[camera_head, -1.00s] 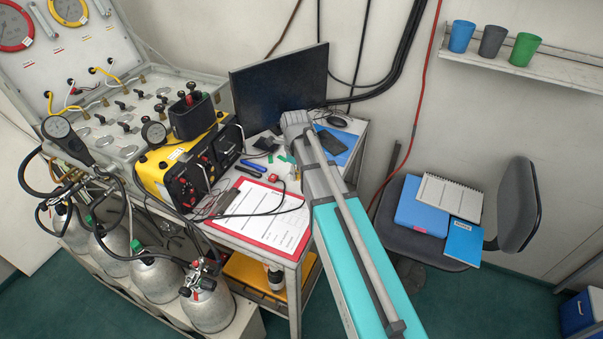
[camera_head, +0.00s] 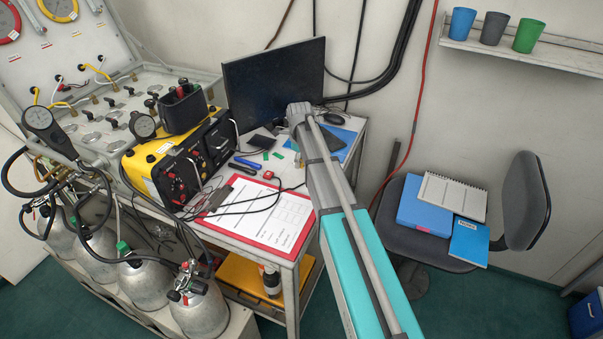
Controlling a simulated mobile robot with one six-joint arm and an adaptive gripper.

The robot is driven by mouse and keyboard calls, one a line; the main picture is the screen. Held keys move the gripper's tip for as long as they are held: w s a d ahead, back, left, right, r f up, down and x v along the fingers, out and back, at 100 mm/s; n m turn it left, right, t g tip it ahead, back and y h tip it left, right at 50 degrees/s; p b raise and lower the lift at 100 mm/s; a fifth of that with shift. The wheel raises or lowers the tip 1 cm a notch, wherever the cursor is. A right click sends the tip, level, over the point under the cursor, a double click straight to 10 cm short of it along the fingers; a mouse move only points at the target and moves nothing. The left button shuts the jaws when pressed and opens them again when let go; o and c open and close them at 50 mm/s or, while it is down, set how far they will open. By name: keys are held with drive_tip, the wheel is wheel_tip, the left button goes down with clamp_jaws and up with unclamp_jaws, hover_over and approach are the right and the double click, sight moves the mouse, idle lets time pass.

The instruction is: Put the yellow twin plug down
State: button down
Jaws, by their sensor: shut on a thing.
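I cannot make out the yellow twin plug in the head view. My arm, a grey and teal link, reaches up from the lower right over the table's right side. Its far end is in front of the dark monitor's right side, and my gripper does not show. The table (camera_head: 283,256) carries a yellow-and-black unit (camera_head: 146,165) with red and black fittings on its front, and a red clipboard (camera_head: 289,247) with white paper. Thin dark cables cross the paper.
A small red item (camera_head: 268,175), a blue tool (camera_head: 247,163) and green pieces lie behind the clipboard. A monitor (camera_head: 270,85) stands at the back. Gas cylinders (camera_head: 200,312) line the front left. A chair (camera_head: 523,200) with folders stands right. Cups (camera_head: 494,28) stand on a wall shelf.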

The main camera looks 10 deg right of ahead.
sight(301, 173)
drive_tip(key=shift+w+d+f, duration=0.15)
drive_tip(key=shift+w+f, duration=0.1)
drive_tip(key=shift+f, duration=0.1)
drive_tip(key=shift+f, duration=0.1)
drive_tip(key=shift+w+d+f+b, duration=0.15)
drive_tip(key=shift+w+f+b, duration=0.3)
drive_tip(key=shift+b, duration=0.3)
drive_tip(key=shift+s+f+b, duration=0.1)
drive_tip(key=shift+f+b, duration=1.3)
drive_tip(key=shift+f, duration=0.05)
drive_tip(key=shift+f, duration=0.15)
drive_tip(key=shift+c, duration=1.3)
unclamp_jaws()
drive_tip(key=shift+r, duration=0.25)
wheel_tip(301, 173, up, 12)
drive_tip(key=p, duration=1.2)
